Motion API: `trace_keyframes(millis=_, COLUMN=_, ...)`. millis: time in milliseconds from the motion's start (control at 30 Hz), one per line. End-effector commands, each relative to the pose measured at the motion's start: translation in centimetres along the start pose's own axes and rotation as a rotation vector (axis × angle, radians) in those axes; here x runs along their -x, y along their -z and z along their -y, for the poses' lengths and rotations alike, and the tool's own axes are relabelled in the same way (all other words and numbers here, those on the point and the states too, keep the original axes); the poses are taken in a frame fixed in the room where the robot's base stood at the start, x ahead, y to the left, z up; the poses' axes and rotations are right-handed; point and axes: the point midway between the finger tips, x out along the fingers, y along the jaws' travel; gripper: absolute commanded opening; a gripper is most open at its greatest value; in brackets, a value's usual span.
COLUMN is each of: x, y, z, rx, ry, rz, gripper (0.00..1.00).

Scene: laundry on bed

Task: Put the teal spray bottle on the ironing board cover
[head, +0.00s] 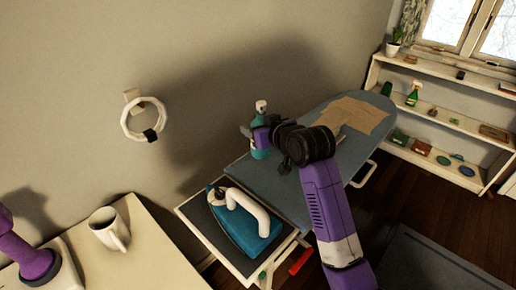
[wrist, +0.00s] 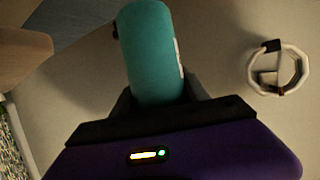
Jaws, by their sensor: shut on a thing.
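The teal spray bottle (head: 261,153) is upright in the head view, with a pale top. My gripper (head: 262,137) is shut around its middle. In the wrist view the teal bottle (wrist: 152,55) stands between the fingers of my gripper (wrist: 157,100). My arm hides part of the board.
A teal iron (head: 250,232) sits on the board's near end rest. A tan cloth (head: 355,115) lies on the far part of the cover. A white mug (head: 109,230) stands on the table at left. A white shelf (head: 425,110) stands at right. A ring (head: 143,118) hangs on the wall.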

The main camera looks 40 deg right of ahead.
Motion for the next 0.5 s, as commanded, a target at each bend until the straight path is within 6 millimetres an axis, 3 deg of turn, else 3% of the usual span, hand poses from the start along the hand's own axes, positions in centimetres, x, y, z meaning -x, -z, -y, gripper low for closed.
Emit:
trace_keyframes(millis=100, x=-0.9, y=-2.1, z=0.0, rx=-0.001, ry=0.0, rz=0.001, gripper=0.01)
trace_keyframes(millis=367, x=-1.7, y=-4.1, z=0.0, rx=-0.001, ry=0.0, rz=-0.001, gripper=0.01)
trace_keyframes(millis=500, x=-2.5, y=-6.1, z=-0.1, rx=0.0, ry=-0.001, rz=0.001, gripper=0.01)
